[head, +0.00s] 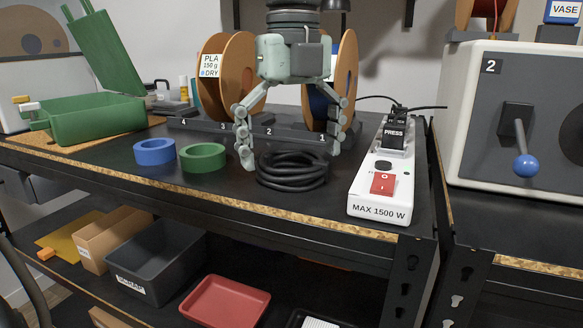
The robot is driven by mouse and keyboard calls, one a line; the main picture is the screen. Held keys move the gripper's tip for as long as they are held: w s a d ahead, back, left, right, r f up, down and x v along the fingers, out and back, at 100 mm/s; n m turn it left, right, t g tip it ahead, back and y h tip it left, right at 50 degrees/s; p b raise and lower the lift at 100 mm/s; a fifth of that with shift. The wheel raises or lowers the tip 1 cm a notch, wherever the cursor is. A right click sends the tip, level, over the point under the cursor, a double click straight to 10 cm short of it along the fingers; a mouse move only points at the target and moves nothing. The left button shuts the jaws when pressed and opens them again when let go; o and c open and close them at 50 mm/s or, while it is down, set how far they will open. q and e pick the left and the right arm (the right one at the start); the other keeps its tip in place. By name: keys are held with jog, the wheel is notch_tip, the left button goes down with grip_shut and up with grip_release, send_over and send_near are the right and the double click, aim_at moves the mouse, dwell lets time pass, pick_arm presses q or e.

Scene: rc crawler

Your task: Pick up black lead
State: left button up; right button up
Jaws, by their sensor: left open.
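The black lead (292,174) lies coiled on the dark bench top, close to the front edge, in the head view. My left gripper (288,155) hangs above it, pointing down, with its fingers spread wide. The left fingertip is low beside the coil's left end; the right fingertip is higher, over the coil's far right side. I cannot tell whether either finger touches the lead. The gripper is open and nothing is held in it. My right gripper is not in view.
A white power strip (367,206) stands just right of the coil. Green tape (203,158) and blue tape (154,152) lie to the left. Behind are wooden spools (238,60) on a numbered dark rack (205,126). A green open box (95,118) sits at far left.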

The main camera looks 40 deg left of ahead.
pick_arm(q)
jog(key=shift+c, duration=0.6)
jog(key=c, duration=1)
jog(key=shift+r, duration=0.15)
